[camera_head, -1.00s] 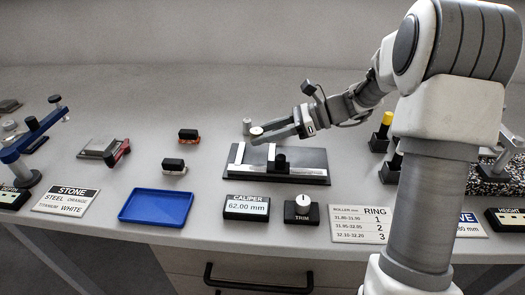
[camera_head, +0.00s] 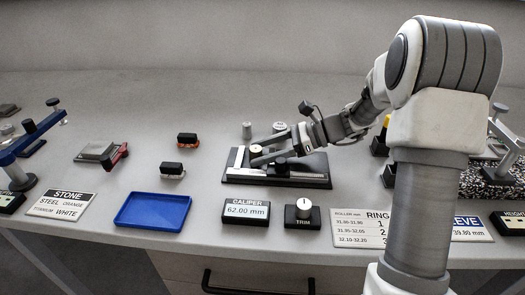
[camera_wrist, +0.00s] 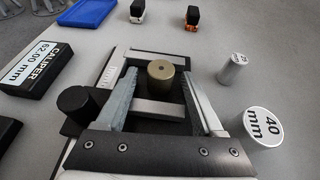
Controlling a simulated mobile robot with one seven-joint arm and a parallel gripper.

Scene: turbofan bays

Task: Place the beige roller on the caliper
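The beige roller (camera_wrist: 162,76) stands upright on the caliper (camera_head: 310,172), in the strip between its light bars; the head view shows its pale top (camera_head: 256,149). My gripper (camera_wrist: 160,78) is low over the caliper with a finger on each side of the roller. Gaps show between the roller and both fingers, so the gripper looks open around it. The roller's foot is partly hidden, and I cannot tell whether it touches a caliper jaw. The caliper display (camera_head: 246,211) reads 62.00 mm.
Behind the caliper stand a small grey cylinder (camera_wrist: 233,68) and a wider one marked 40 mm (camera_wrist: 263,126), close to my right finger. A trim knob (camera_head: 303,212) and a blue tray (camera_head: 154,210) are in front. Two black-topped blocks (camera_head: 187,139) (camera_head: 172,170) stand left.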

